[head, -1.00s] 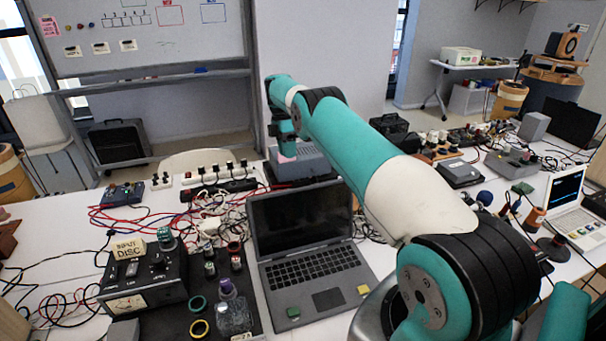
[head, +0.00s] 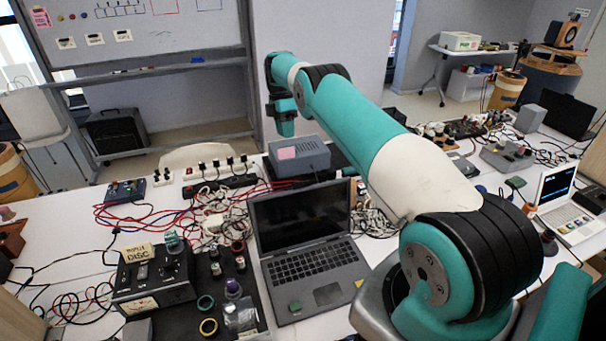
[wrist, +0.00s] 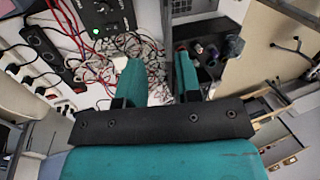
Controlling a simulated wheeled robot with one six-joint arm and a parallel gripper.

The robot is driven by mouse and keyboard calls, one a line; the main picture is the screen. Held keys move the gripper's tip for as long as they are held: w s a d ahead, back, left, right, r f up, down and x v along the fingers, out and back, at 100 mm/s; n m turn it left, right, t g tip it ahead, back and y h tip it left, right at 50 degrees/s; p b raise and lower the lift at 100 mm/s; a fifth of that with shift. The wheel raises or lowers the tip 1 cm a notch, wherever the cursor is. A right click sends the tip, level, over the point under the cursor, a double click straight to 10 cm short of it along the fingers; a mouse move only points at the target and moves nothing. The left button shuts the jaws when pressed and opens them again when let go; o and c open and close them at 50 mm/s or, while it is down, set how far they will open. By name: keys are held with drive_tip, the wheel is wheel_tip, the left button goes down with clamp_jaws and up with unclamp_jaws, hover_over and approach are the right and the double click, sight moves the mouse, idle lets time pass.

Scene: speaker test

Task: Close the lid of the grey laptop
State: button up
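The grey laptop (head: 345,270) stands open on the white table in the head view. Its dark screen (head: 303,216) is raised and leans back, and its keyboard faces up. A small green piece (head: 295,307) and a yellow piece (head: 359,283) lie on its palm rest. My gripper (head: 285,130) is in the air beyond the laptop, above and behind the raised lid, apart from it. In the wrist view my gripper (wrist: 158,72) has its two teal fingers spread, with nothing held between them. I cannot make out the laptop surely in the wrist view.
A grey box (head: 310,156) stands behind the laptop, near my gripper. A black DISC box (head: 150,278) and a dark mat with small parts (head: 183,322) are left of the laptop. Tangled cables (head: 212,222) lie left of the lid. A white laptop (head: 572,218) is far right.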

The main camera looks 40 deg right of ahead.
drive_tip(key=p+v, duration=0.4)
drive_tip(key=shift+s+r, duration=0.15)
drive_tip(key=shift+r, duration=0.05)
drive_tip(key=shift+b, duration=0.35)
drive_tip(key=shift+m+t, duration=0.3)
drive_tip(key=shift+m, duration=0.4)
drive_tip(key=s+b+x, duration=0.1)
drive_tip(key=b+x, duration=0.4)
drive_tip(key=x, duration=0.2)
drive_tip(key=d+b+x, duration=0.1)
drive_tip(key=b+x, duration=0.4)
drive_tip(key=x, duration=0.2)
drive_tip(key=s+b+x, duration=0.1)
drive_tip(key=b+x, duration=0.4)
drive_tip(key=x, duration=0.2)
drive_tip(key=shift+s+d+r+b, duration=0.2)
drive_tip(key=shift+s+d+b, duration=0.1)
drive_tip(key=shift+d, duration=0.05)
clamp_jaws()
